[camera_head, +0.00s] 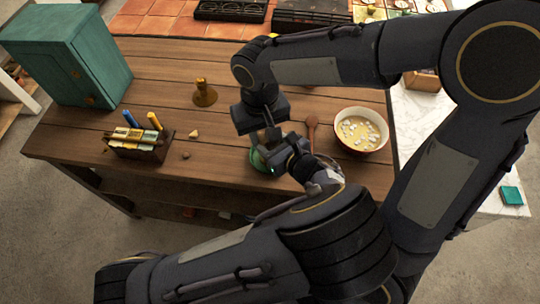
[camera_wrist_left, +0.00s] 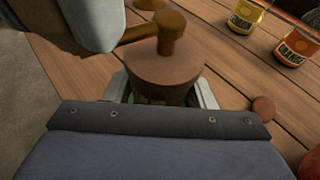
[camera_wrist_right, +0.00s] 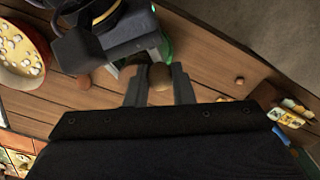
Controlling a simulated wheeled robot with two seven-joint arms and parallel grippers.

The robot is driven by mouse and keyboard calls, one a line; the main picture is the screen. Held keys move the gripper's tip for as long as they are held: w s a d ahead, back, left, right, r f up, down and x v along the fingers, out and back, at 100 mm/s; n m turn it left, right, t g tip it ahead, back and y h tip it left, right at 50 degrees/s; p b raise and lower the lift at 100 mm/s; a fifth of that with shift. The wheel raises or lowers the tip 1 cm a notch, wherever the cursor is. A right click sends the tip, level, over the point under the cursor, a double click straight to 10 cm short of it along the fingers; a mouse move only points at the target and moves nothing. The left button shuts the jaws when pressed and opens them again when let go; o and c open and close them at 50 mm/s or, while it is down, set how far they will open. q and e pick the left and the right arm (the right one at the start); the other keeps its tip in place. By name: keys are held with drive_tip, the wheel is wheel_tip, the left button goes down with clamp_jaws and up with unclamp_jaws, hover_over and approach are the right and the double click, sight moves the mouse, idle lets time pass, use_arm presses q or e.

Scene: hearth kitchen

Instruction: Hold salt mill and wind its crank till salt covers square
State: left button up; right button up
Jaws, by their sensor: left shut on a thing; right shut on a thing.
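The salt mill (camera_wrist_left: 160,75) is a brown wooden cylinder with a crank (camera_wrist_left: 140,33) on top. In the left wrist view my left gripper's fingers (camera_wrist_left: 163,95) clasp its body. In the head view my left gripper (camera_head: 284,158) is shut on the mill, largely hiding it; something green (camera_head: 259,160) shows beside it. My right gripper (camera_head: 265,138) comes from above, shut on the crank's knob (camera_wrist_right: 159,76), which sits between its fingers in the right wrist view. I cannot make out salt under the mill. A teal square (camera_head: 511,195) lies on the pale counter at right.
A brass-coloured object (camera_head: 204,93), a box of packets (camera_head: 140,142) and a teal cabinet (camera_head: 75,55) stand leftward. Wooden tabletop (camera_head: 160,75) is bare between them.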

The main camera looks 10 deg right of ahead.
drive_tip(key=shift+w+a, duration=0.95)
drive_tip(key=shift+w, duration=0.25)
drive_tip(key=w, duration=0.3)
drive_tip(key=shift+a, duration=0.15)
